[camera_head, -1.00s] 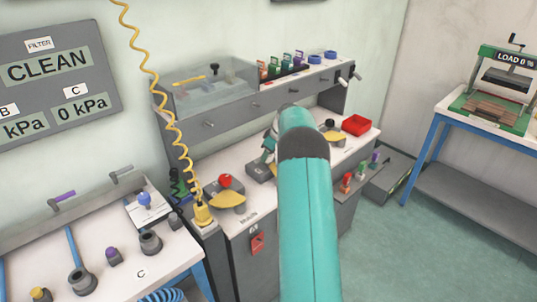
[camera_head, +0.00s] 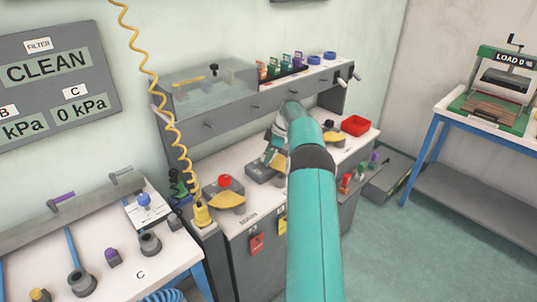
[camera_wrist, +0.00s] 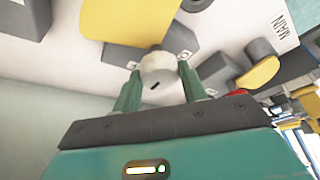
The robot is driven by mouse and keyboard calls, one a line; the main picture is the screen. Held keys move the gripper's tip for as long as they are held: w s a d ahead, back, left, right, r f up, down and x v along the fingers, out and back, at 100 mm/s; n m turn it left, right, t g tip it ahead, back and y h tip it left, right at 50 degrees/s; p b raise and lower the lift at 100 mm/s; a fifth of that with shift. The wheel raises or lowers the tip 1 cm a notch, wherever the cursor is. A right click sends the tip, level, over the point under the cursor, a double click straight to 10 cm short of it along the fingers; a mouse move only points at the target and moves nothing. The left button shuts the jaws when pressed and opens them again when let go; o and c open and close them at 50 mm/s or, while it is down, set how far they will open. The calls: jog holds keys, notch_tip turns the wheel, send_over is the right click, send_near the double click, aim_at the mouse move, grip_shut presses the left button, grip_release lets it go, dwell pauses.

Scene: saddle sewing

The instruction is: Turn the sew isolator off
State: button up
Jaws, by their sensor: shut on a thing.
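In the wrist view, a pale round knob (camera_wrist: 160,68) with a dark slot sits between the two green fingers of my gripper (camera_wrist: 158,84). The fingers are shut on it from both sides. Behind it is a grey block (camera_wrist: 122,57) with a yellow part (camera_wrist: 130,18). I take this to be the sew isolator, but no label on it is readable. In the head view, my gripper (camera_head: 275,145) is over a grey block (camera_head: 262,172) on the white bench, with a yellow part (camera_head: 281,161) beside it. My arm hides some of that bench.
A red-knobbed switch with a yellow plate (camera_head: 228,200) stands to the left, near a MAIN label (camera_wrist: 282,25). A red tray (camera_head: 355,125) is at the right. A coiled yellow cord (camera_head: 165,110) hangs at left. Red (camera_head: 257,244) and yellow tags hang on the front.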

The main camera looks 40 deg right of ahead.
aim_at(282, 165)
jog(key=o, duration=1.4)
jog(key=shift+r, duration=0.1)
jog(key=v, duration=1.3)
jog(key=shift+s+d+r, duration=0.15)
jog(key=shift+d+r, duration=0.05)
jog(key=shift+d, duration=0.05)
